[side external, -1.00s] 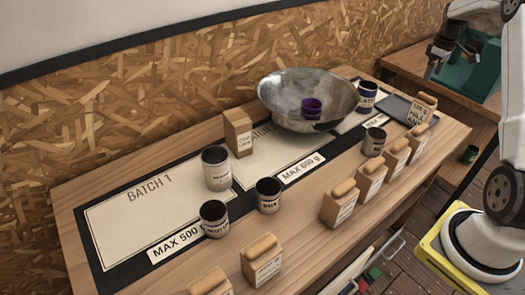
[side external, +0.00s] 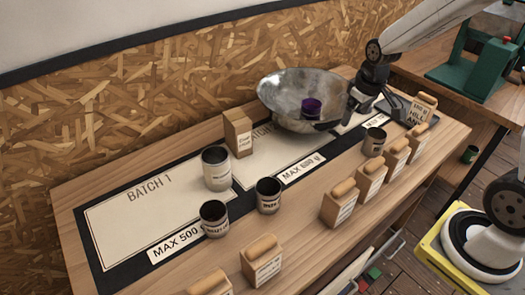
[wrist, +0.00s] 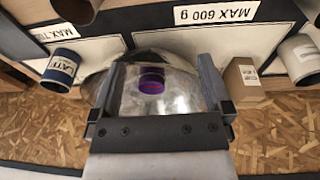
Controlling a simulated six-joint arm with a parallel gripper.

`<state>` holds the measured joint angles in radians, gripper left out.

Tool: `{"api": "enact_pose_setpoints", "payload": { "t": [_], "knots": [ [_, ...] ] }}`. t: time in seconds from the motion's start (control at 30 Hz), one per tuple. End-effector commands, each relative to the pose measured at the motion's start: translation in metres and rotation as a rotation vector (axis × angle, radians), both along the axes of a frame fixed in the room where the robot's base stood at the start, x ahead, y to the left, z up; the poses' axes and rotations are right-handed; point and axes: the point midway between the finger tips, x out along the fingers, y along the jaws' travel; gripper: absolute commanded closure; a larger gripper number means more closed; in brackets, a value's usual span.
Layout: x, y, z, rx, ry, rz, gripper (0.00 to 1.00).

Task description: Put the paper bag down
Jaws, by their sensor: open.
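A brown upright paper bag (side external: 238,133) with a white label stands on the mat, left of the metal bowl (side external: 285,82). It also shows in the wrist view (wrist: 243,84), outside my right finger and apart from it. My gripper (side external: 366,97) is at the bowl's right side in the side view. In the wrist view my gripper (wrist: 161,70) is open, its fingers spread over the bowl with nothing held. A purple cup or can (wrist: 152,80) lies in the bowl between the fingers; I cannot tell the gap to it.
Several small bags with rolled tan tops (side external: 342,204) line the front edge. A blue-labelled can (wrist: 60,67) stands beside the bowl. A green machine (side external: 480,62) is behind at right. The mat's left part is clear.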

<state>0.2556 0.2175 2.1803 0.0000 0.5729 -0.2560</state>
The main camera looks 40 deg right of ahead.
Motion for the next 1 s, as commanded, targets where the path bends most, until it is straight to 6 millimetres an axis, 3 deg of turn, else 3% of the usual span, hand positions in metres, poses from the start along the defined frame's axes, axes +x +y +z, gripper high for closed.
{"api": "enact_pose_setpoints", "payload": {
  "t": [0.1, 0.33, 0.53, 1.0],
  "knots": [
    [-0.026, 0.040, -0.006, 0.011, -0.023, 0.009, 0.00],
    [-0.070, 0.085, -0.017, 0.033, -0.057, 0.008, 0.00],
    [-0.086, 0.096, -0.022, 0.043, -0.067, 0.005, 0.00],
    [-0.086, 0.096, -0.022, 0.043, -0.066, 0.004, 0.00]
  ]
}}
